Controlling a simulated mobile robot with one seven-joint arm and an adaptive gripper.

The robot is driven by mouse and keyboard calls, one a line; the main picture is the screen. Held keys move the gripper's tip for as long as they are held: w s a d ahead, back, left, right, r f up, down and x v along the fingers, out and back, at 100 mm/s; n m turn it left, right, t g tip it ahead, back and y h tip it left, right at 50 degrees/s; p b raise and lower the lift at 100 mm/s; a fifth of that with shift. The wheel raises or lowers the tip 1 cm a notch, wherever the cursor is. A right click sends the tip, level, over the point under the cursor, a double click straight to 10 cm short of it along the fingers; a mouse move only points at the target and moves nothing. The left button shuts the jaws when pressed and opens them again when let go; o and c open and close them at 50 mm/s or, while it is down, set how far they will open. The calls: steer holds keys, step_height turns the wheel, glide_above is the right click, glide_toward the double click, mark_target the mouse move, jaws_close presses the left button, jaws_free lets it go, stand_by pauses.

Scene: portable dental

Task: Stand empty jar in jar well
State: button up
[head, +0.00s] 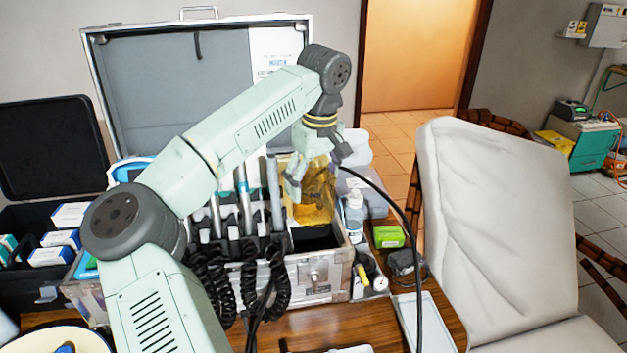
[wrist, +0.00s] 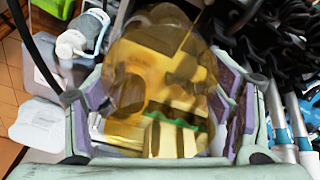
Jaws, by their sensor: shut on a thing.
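The empty jar (head: 318,200) is amber and see-through. It hangs over the right end of the open metal case (head: 318,283) in the head view. My gripper (head: 300,180) is shut on it from above. In the wrist view the jar (wrist: 165,60) fills the middle between the padded fingers of my gripper (wrist: 170,110). A dark open compartment (head: 315,238), which looks like the jar well, shows just below the jar in the case. I cannot tell whether the jar's base is inside it or above it.
Dental handpieces (head: 245,205) with coiled black cords stand left of the jar. A white bottle (head: 354,215), a green box (head: 388,236) and a black hose (head: 412,240) are to the right. A pale dental chair (head: 500,230) stands further right.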

steer(key=shift+f, duration=0.1)
steer(key=shift+f+b, duration=2)
steer(key=shift+f, duration=1.6)
steer(key=shift+f, duration=0.1)
